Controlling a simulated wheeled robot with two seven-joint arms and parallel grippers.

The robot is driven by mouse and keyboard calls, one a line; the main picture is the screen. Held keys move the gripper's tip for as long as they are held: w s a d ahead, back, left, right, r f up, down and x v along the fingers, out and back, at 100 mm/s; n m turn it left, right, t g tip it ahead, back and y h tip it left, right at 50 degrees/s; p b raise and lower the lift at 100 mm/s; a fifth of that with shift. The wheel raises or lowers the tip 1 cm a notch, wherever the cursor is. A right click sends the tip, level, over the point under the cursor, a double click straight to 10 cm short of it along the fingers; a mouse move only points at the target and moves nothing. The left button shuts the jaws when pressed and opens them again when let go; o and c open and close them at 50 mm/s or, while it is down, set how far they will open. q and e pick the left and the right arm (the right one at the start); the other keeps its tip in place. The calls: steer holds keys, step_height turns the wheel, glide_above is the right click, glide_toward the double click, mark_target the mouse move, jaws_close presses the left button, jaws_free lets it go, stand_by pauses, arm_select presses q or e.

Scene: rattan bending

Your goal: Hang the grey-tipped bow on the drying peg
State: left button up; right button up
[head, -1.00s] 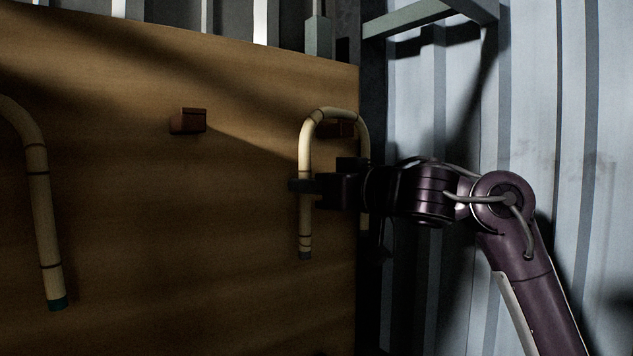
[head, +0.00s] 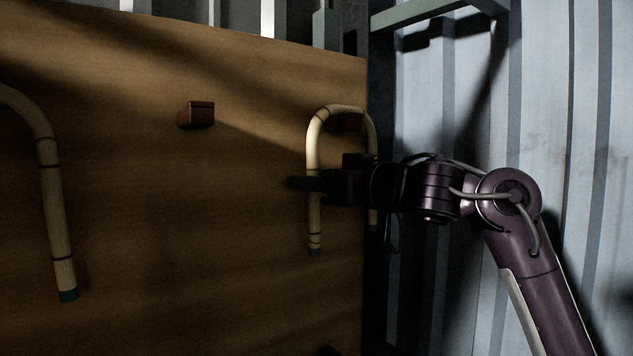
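The grey-tipped bow (head: 313,150) is a pale U-shaped rattan piece with dark bands, arch up and legs hanging, in front of the board at right. Its arch passes around and over a dark red-brown peg (head: 345,123); in this shadow I cannot tell whether it rests on it. The left leg ends in a grey tip (head: 314,251). My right gripper (head: 306,184) reaches in from the right and its dark fingers cross the left leg, appearing shut on it. The right leg is partly hidden behind the gripper. My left gripper is out of view.
A green-tipped bow (head: 52,200) hangs at the left, its top cut off by the frame. A bare peg (head: 196,114) stands on the wooden board (head: 190,230) between the bows. A corrugated metal wall (head: 590,120) is at right, with a grey frame (head: 425,15) above.

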steer(key=b+v, duration=0.4)
steer(key=v, duration=0.4)
stand_by(0.4)
steer(key=s+d+b, duration=0.3)
steer(key=s+d, duration=0.2)
steer(key=s, duration=0.2)
stand_by(0.6)
steer(key=shift+s+d, duration=0.1)
stand_by(0.3)
